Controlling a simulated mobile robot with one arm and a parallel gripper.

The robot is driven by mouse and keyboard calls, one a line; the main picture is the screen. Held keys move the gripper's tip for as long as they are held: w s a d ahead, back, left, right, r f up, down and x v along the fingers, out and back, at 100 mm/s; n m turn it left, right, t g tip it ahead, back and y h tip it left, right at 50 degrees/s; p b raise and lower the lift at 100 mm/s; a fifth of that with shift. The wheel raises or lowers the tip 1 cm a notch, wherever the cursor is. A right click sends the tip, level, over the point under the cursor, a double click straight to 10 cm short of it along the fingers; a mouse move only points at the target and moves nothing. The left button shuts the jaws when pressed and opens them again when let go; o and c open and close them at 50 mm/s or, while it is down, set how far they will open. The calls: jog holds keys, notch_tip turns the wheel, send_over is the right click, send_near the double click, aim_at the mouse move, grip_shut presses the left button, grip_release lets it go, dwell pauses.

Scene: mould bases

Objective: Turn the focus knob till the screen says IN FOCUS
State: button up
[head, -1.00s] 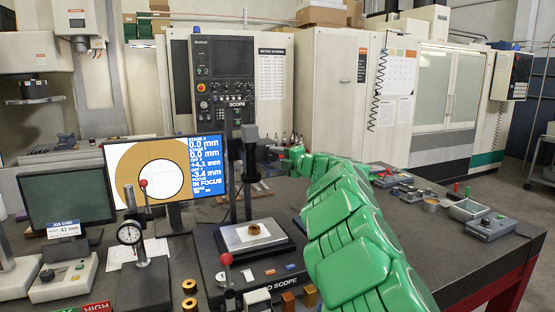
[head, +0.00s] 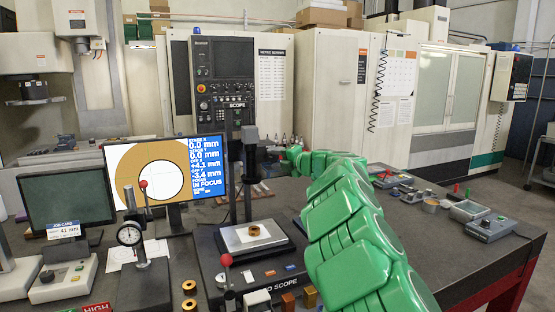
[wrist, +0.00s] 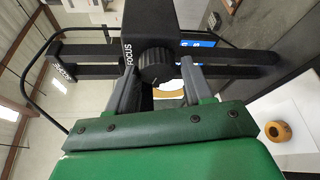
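The black focus knob (wrist: 155,65) shows in the wrist view beside the white word FOCUS on the dark scope head. My gripper (wrist: 157,70) has its two grey fingers apart, one on each side of the knob, with a visible gap to it. In the head view the screen (head: 165,172) shows a tan field with a white disc and a blue readout panel whose line reads IN FOCUS. The scope column (head: 250,180) stands right of the screen. My green arm reaches toward it from the right, and the fingers are hard to see there.
A brass ring (head: 254,231) lies on the scope's white stage plate (head: 238,242); it also shows in the wrist view (wrist: 277,131). A red-topped dial gauge stand (head: 131,234) is in front of the screen. Trays and a grey control box (head: 491,228) lie on the right of the bench.

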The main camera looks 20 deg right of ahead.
jog(key=shift+o, duration=1.4)
jog(key=shift+r, duration=0.1)
jog(key=shift+s+d, duration=0.1)
jog(key=v, duration=0.7)
jog(key=shift+s, duration=0.3)
jog(key=shift+d, duration=0.1)
jog(key=shift+r, duration=0.1)
